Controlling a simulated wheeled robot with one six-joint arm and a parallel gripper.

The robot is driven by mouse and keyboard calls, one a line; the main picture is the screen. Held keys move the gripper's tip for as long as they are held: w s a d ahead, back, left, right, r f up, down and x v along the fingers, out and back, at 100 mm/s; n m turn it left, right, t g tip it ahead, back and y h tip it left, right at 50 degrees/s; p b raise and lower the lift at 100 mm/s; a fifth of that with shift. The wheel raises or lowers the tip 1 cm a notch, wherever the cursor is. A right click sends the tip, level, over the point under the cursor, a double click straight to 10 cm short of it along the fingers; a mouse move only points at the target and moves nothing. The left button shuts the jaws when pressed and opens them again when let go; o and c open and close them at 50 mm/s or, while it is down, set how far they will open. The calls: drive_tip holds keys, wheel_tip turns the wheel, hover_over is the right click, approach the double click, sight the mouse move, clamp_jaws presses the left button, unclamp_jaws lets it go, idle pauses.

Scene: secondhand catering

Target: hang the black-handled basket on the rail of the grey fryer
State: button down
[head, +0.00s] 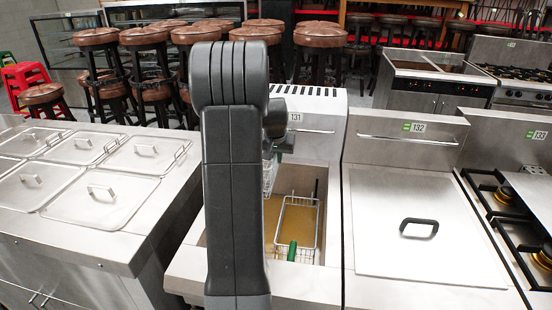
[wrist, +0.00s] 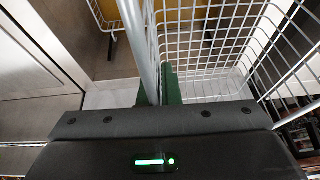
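The grey fryer (head: 328,284), numbered 131, stands partly behind my arm, with yellow oil in its open well. Its rail (head: 310,130) runs across the back panel, its left part hidden by my arm. A wire basket (head: 269,176) hangs under my gripper (head: 280,146), over the left side of the well and mostly hidden. In the wrist view this basket (wrist: 205,50) fills the upper right, and my gripper (wrist: 158,92) has its green fingers closed around its bar. The handle's black part cannot be made out.
A second wire basket (head: 298,222) with a green handle (head: 292,251) sits in the fryer well. On the right stands a lidded unit (head: 375,270) numbered 132. On the left is a counter (head: 100,240) with lidded pans. Stools stand behind.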

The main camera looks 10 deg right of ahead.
drive_tip(key=shift+w+d+r+p, duration=0.1)
drive_tip(key=shift+w+d+p, duration=0.3)
drive_tip(key=shift+w, duration=0.35)
drive_tip(key=shift+w+d+r+p, duration=0.1)
drive_tip(key=shift+w+d+p, duration=0.25)
drive_tip(key=shift+w, duration=0.4)
drive_tip(key=shift+w+f, duration=0.2)
drive_tip(key=shift+f, duration=0.15)
drive_tip(key=shift+f+b, duration=0.95)
drive_tip(key=shift+f, duration=0.25)
drive_tip(key=c, duration=1.6)
unclamp_jaws()
drive_tip(key=shift+o, duration=0.2)
drive_tip(key=shift+s+f, duration=0.1)
drive_tip(key=b+v, duration=0.2)
drive_tip(key=v, duration=1.2)
drive_tip(key=shift+f, duration=0.1)
